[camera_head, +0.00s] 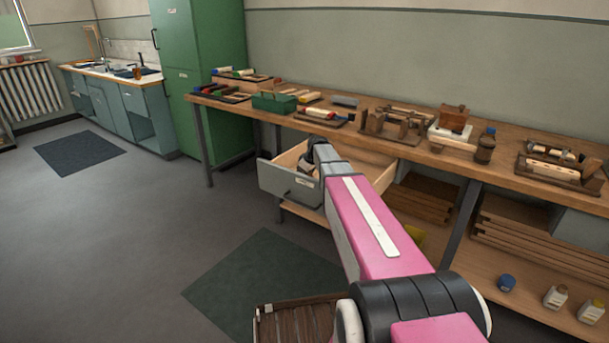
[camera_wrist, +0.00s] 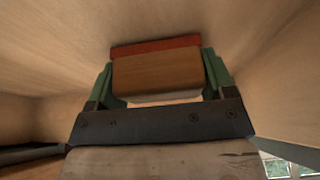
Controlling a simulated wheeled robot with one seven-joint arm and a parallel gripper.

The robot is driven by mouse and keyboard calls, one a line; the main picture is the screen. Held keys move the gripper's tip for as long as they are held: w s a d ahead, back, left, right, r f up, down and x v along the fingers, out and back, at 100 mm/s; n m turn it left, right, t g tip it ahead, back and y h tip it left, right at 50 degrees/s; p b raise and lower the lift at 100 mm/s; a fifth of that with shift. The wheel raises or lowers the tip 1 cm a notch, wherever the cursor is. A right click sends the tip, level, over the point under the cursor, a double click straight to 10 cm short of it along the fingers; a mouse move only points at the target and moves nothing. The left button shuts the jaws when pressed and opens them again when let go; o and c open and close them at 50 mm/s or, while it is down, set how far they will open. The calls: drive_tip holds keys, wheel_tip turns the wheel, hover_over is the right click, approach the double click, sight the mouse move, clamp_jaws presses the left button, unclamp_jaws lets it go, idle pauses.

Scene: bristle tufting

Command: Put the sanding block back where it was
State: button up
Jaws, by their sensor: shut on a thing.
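The sanding block (camera_wrist: 157,75), a brown wooden block with a red layer along its far edge, is in the wrist view. My gripper (camera_wrist: 160,80) is shut on it, with one green finger at each side. Pale wooden surfaces surround it in that view, and I cannot tell whether the block touches them. In the head view my arm reaches to the open drawer (camera_head: 287,186) under the workbench. There the arm's end is at the drawer and the block cannot be made out.
The workbench (camera_head: 345,132) carries a green box (camera_head: 274,103), wooden jigs (camera_head: 393,123) and a dark jar (camera_head: 485,147). Shelves below hold stacked boards (camera_head: 535,232) and several bottles. A slatted wooden thing (camera_head: 297,322) is at the bottom.

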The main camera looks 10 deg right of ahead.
drive_tip(key=shift+f, duration=0.45)
drive_tip(key=o, duration=1.1)
drive_tip(key=shift+s+f, duration=0.1)
drive_tip(key=w+v, duration=0.1)
drive_tip(key=v, duration=1)
drive_tip(key=shift+a+r, duration=0.2)
drive_tip(key=shift+r, duration=0.4)
drive_tip(key=shift+s, duration=0.1)
